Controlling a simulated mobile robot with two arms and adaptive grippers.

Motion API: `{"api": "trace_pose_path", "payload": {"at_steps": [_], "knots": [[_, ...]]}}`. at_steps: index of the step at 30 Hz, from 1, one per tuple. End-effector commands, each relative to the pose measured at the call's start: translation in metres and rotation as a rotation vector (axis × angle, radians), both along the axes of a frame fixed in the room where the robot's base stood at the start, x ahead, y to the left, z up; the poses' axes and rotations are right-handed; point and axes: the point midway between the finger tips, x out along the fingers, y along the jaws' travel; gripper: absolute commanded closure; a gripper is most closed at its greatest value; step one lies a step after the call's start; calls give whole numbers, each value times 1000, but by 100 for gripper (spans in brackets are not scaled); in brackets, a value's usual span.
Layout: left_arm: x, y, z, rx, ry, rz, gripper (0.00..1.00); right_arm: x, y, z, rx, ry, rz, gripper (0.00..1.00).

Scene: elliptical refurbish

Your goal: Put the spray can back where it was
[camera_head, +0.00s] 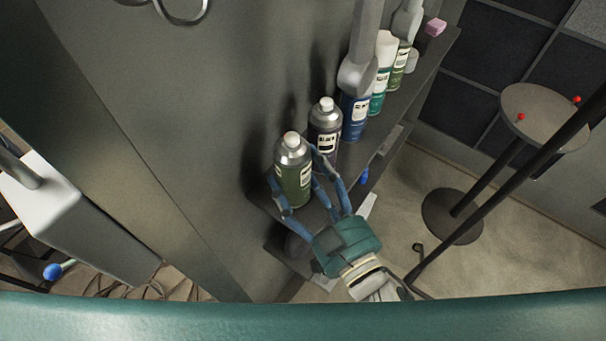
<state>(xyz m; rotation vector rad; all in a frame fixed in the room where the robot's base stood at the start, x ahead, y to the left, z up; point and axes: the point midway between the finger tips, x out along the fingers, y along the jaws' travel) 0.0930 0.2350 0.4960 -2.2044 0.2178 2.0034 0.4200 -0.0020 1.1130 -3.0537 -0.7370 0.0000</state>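A green spray can (293,182) with a silver top and pale cap stands upright at the near end of a dark wall shelf (405,100). My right gripper (292,163), teal with blue fingers, reaches in from the lower right. Its fingers are on both sides of the can, close to its body. Whether they press on it or leave a small gap is unclear. The can's base is partly behind the fingers and looks to be at shelf level. My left gripper is not in view.
A dark can with a silver top (325,130) stands close behind the green one. Farther along are a blue can (354,117), more cans and a pink block (435,27). A round-topped stand (540,115) with red knobs is at right. A grey wall backs the shelf.

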Motion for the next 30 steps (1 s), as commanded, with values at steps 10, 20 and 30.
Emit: {"api": "trace_pose_path", "payload": {"at_steps": [10, 20, 30], "knots": [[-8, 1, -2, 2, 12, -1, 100, 0, 0, -2, 0, 1, 0, 10], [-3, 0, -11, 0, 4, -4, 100, -17, -9, -4, 1, 5, -2, 10], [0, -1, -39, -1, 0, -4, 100, -73, -37, -4, 1, 6, -3, 10]]}}
